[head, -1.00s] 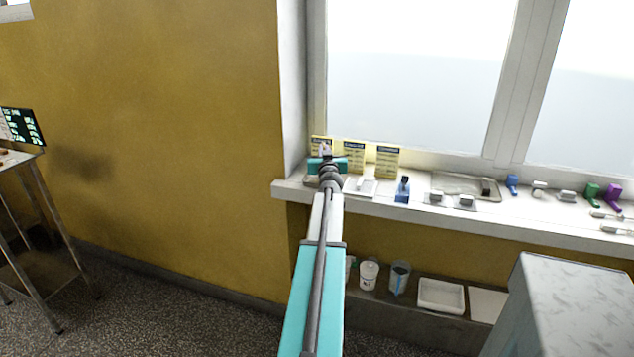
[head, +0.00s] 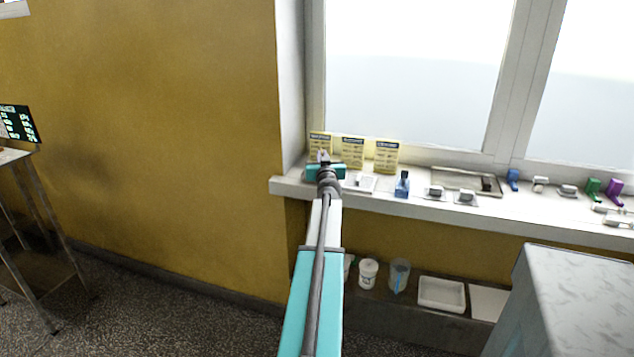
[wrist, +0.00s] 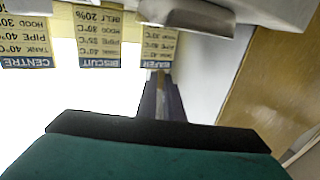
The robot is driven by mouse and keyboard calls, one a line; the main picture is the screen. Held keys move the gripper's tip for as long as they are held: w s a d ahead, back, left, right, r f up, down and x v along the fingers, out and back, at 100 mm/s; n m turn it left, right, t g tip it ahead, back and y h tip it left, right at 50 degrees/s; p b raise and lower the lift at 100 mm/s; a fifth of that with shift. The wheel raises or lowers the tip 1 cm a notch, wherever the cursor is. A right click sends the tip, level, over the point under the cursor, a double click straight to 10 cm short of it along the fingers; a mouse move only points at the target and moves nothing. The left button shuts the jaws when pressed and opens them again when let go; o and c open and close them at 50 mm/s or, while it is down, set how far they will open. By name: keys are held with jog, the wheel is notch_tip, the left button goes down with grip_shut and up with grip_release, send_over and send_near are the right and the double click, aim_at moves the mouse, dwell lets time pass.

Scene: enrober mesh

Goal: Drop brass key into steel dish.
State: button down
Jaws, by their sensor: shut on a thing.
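My gripper (head: 323,156) is at the left end of the window sill, in front of the yellow cards. In the wrist view its dark fingers (wrist: 160,78) are shut on a thin brownish sliver, the brass key (wrist: 160,103), mostly hidden between them. A smooth grey, rounded object, which looks like the steel dish (wrist: 185,18), shows at the top of the upside-down wrist view, near the wafer card and apart from the fingertips. In the head view my gripper and arm mostly hide that spot.
Three yellow cards (head: 353,151) stand against the window. A lower shelf holds tubs (head: 368,273).

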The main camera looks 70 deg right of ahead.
jog(key=shift+f+b, duration=0.4)
jog(key=shift+f, duration=0.45)
jog(key=c, duration=1.8)
grip_release()
jog(key=shift+s+a, duration=0.1)
jog(key=shift+b+v, duration=1.2)
jog(key=shift+v, duration=5.6)
